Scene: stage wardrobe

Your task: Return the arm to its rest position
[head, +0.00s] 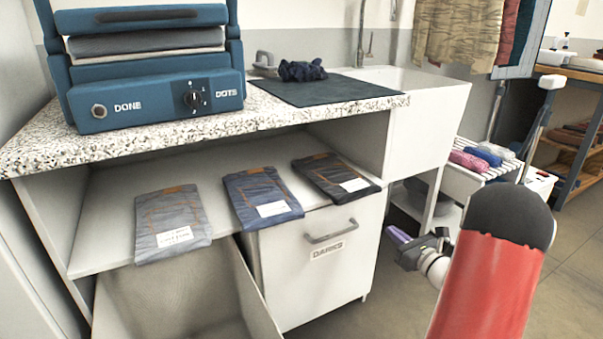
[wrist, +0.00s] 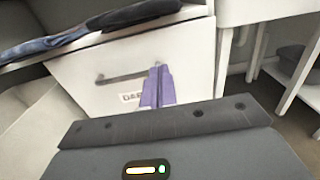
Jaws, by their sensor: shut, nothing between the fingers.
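My gripper (head: 398,235) is at the lower right of centre in the head view, right of the DARKS drawer front and apart from it. Its purple fingers (wrist: 158,86) are together and empty in the wrist view, with the drawer's handle and label behind them. My red and dark arm fills the lower right of the head view.
The drawer marked DARKS (head: 318,265) is shut; an open bin (head: 185,305) is left of it. Three folded garments lie on the shelf (head: 115,205) above. A blue press (head: 150,100) stands on the speckled counter (head: 40,150). A slatted rack (head: 465,190) holds rolled cloths.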

